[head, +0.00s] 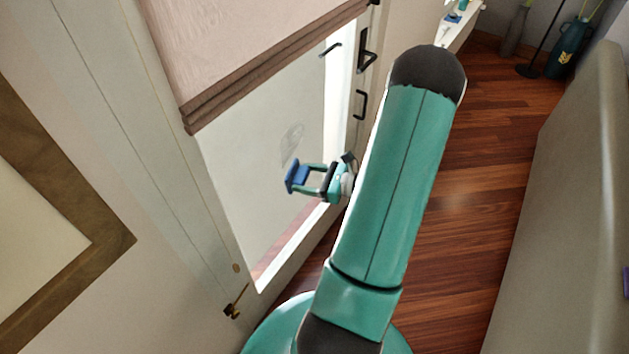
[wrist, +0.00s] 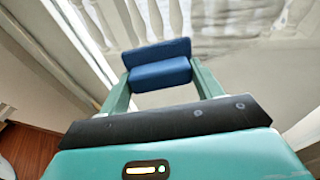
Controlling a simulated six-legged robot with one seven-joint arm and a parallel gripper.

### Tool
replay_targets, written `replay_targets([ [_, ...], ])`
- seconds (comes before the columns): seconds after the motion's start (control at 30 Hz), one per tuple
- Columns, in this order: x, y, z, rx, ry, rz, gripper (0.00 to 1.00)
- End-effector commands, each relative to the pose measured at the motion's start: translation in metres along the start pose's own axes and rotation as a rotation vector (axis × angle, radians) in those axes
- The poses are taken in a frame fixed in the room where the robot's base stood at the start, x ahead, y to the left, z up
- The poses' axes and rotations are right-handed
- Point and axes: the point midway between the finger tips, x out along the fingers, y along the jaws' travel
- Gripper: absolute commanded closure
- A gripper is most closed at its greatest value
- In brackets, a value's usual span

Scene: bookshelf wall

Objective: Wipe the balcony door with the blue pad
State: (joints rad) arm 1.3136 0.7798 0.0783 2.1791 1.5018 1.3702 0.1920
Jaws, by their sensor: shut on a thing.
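The balcony door (head: 255,185) is a glazed panel in a white frame, left of centre in the head view, with a brown-pink blind over its upper part. A faint greyish patch (head: 291,143) shows on the glass. My gripper (head: 297,178) is shut on the blue pad (head: 291,177), in front of the lower glass. In the wrist view the blue pad (wrist: 158,66) sits between my two green fingers, with the glass (wrist: 235,85) beyond it. I cannot tell whether the pad touches the glass. Part of the door frame is hidden behind my arm.
Dark handles (head: 366,50) stick out from the door frame. A brass latch (head: 235,305) is at the lower left. A grey sofa-like piece (head: 570,220) stands at the right, with bare wooden floor (head: 480,200) between. Vases (head: 570,45) stand at the far right.

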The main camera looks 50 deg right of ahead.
Motion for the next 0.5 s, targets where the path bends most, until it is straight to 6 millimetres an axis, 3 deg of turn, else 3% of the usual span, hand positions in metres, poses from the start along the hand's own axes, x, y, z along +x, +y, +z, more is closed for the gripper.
replay_targets([
  [0.2,-0.005,-0.015,-0.028,0.024,-0.126,-0.210,0.60],
  [0.5,-0.001,-0.022,-0.033,0.018,-0.155,-0.260,0.60],
])
